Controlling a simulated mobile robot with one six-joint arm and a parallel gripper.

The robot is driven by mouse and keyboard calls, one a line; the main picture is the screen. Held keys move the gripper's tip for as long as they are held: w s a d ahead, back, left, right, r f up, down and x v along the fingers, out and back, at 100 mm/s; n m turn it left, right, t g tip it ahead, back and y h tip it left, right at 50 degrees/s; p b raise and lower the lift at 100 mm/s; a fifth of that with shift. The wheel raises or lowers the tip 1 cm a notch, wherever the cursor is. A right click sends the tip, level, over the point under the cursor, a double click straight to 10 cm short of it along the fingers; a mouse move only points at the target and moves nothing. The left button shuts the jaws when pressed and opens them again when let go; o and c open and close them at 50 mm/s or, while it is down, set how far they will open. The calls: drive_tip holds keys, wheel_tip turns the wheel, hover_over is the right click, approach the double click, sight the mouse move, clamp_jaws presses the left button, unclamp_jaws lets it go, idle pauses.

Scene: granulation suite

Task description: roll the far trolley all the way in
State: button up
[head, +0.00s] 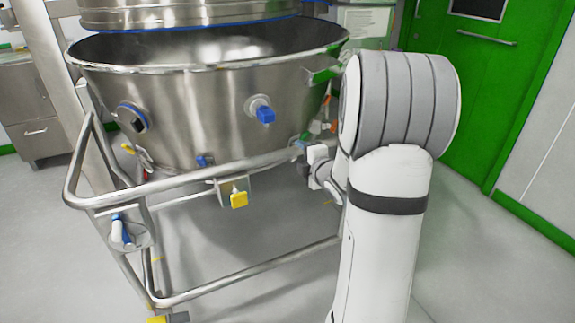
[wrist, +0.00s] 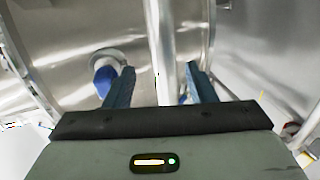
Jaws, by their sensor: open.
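The trolley is a steel tube frame (head: 165,187) that carries a large steel bowl (head: 190,115). Its top push rail runs across the front, with a yellow knob (head: 239,199) on a plate under it. My gripper (wrist: 162,75) is open at the right part of this frame. In the wrist view a steel tube (wrist: 161,45) of the trolley runs between the two blue fingers, with gaps on both sides. The bowl wall and a blue-capped fitting (wrist: 106,78) lie beyond. In the head view my arm hides the fingers and the trolley's right side.
A steel vessel part (head: 185,12) hangs just above the bowl's rim. A steel column (head: 50,60) and a cabinet (head: 38,110) stand at the left. A green door (head: 475,100) is at the right. The grey floor (head: 480,270) is clear at the right.

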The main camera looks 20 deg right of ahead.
sight(291, 150)
drive_tip(key=shift+w+d+f+n, duration=0.1)
drive_tip(key=shift+w+f+n, duration=0.2)
drive_tip(key=shift+w+f, duration=0.15)
drive_tip(key=b+x, duration=0.1)
drive_tip(key=x, duration=0.6)
drive_tip(key=shift+r+b, duration=0.1)
drive_tip(key=shift+b, duration=0.3)
clamp_jaws()
